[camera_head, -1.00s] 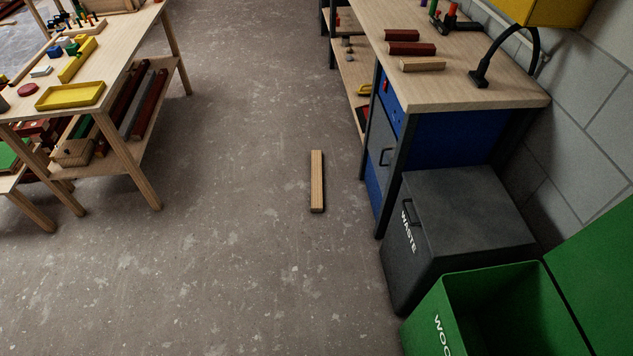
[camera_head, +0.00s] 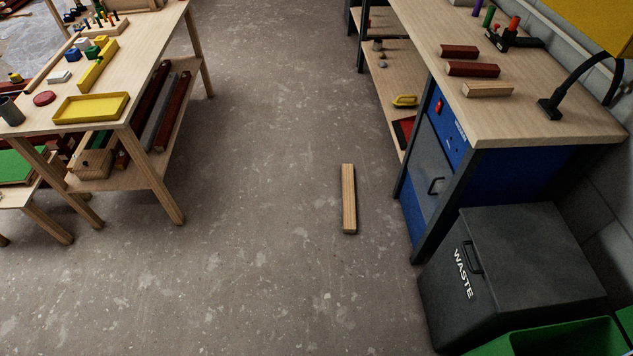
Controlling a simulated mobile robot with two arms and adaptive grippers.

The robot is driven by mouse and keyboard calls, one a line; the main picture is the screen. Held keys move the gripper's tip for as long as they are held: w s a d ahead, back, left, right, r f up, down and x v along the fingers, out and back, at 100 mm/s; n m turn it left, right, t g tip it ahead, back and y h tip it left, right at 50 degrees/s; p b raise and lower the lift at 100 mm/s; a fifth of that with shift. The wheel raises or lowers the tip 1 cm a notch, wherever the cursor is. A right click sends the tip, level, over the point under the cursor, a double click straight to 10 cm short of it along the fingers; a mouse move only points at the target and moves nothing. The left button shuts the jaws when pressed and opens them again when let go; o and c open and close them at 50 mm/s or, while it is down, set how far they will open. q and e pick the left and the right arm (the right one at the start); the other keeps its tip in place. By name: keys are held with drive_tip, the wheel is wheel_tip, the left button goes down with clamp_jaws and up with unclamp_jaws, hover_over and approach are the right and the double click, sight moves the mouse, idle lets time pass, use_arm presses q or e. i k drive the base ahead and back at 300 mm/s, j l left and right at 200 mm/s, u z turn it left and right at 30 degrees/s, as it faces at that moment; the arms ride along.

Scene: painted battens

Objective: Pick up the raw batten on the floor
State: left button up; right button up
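The raw batten (camera_head: 348,199) is a short bare-wood bar lying flat on the grey concrete floor in the head view. It sits a little right of the picture's middle, with its long side pointing away from me. It lies left of the blue workbench cabinet and apart from it. Nothing covers it. Neither of my grippers is in view.
A workbench (camera_head: 576,128) stands at right, bearing red painted battens (camera_head: 473,69) and another raw piece (camera_head: 487,90). A dark waste bin (camera_head: 530,250) and a green bin (camera_head: 570,338) stand below it. A wooden table (camera_head: 140,83) stands at left. The floor between is clear.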

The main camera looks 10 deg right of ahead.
sight(347, 174)
drive_tip(key=i+j+u, duration=0.15)
drive_tip(key=i, duration=0.6)
drive_tip(key=i+j+u, duration=0.15)
drive_tip(key=i, duration=0.65)
drive_tip(key=i+z, duration=0.45)
drive_tip(key=i+j+z, duration=0.2)
drive_tip(key=i+z, duration=0.2)
